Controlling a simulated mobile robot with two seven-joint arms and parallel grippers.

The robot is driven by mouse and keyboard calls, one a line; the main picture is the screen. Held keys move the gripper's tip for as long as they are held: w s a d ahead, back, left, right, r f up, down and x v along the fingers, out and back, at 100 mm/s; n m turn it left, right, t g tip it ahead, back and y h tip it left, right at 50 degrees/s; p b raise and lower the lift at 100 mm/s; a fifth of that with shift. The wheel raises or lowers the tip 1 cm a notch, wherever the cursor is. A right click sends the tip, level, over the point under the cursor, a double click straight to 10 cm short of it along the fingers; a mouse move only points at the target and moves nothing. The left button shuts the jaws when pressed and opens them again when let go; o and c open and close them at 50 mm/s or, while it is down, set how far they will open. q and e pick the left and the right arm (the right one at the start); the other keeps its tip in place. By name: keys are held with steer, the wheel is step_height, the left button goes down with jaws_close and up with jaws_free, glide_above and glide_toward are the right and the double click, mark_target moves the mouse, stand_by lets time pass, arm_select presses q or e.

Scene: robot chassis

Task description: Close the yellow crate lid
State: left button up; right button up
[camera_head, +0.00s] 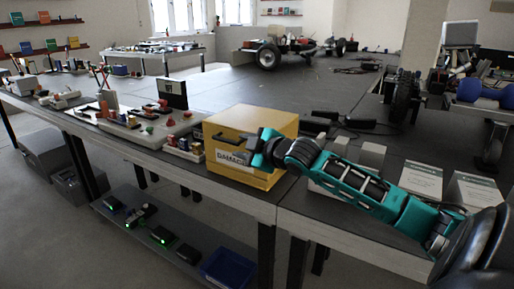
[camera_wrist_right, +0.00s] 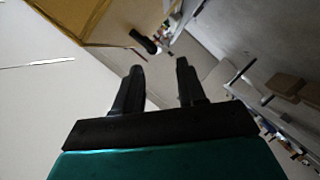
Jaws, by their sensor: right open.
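The yellow crate (camera_head: 257,121) stands near the front edge of the long dark table. Its broad top face looks flat; I cannot tell whether the lid is fully down. A dark handle and a label (camera_head: 232,157) show on its front. My right gripper (camera_head: 252,150) is in front of the crate's right part and hides some of it. In the right wrist view the gripper (camera_wrist_right: 160,66) is open with nothing between its fingers. The crate's yellow side (camera_wrist_right: 105,22) is at the upper left, with a dark handle (camera_wrist_right: 145,43) beyond the fingertips. My left gripper is not in view.
Small parts and a tray (camera_head: 150,130) lie left of the crate. White-grey boxes (camera_head: 422,178) stand at the right, behind my right arm. A lower shelf (camera_head: 170,235) holds green-lit devices and a blue bin (camera_head: 227,266). The table behind the crate is largely clear.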

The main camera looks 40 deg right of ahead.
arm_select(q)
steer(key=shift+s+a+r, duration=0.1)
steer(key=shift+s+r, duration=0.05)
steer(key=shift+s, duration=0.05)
arm_select(e)
steer(key=shift+v, duration=2.55)
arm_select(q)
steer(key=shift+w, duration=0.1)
